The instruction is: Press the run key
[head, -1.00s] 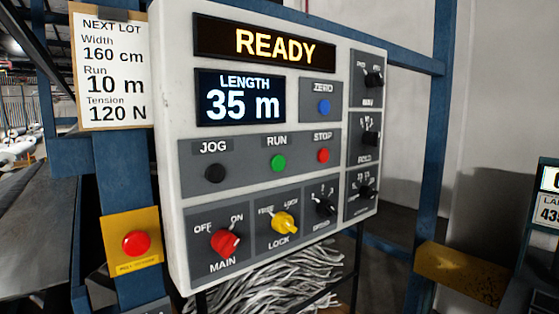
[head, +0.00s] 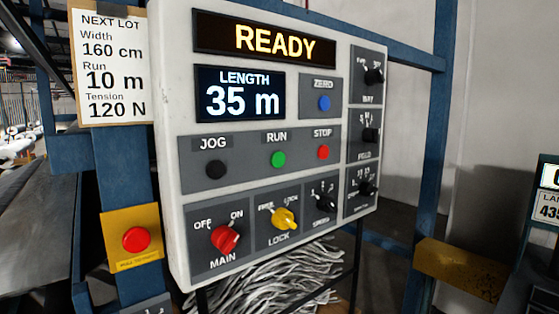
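The run key is a green round button (head: 278,159) under the label RUN, in the middle row of a light grey control panel (head: 170,150). The black JOG button (head: 216,170) is to its left and the red STOP button (head: 323,152) to its right. The upper display (head: 275,40) reads READY. The length display (head: 240,95) reads 35 m. The blue ZERO button (head: 324,103) is above right of the run key. My gripper is not in view.
The red MAIN knob (head: 225,237), yellow LOCK knob (head: 285,220) and several black knobs share the panel. A red button on a yellow plate (head: 136,239) is at left. A NEXT LOT card (head: 111,65) reads 160 cm, 10 m, 120 N. Nothing visibly blocks the panel front.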

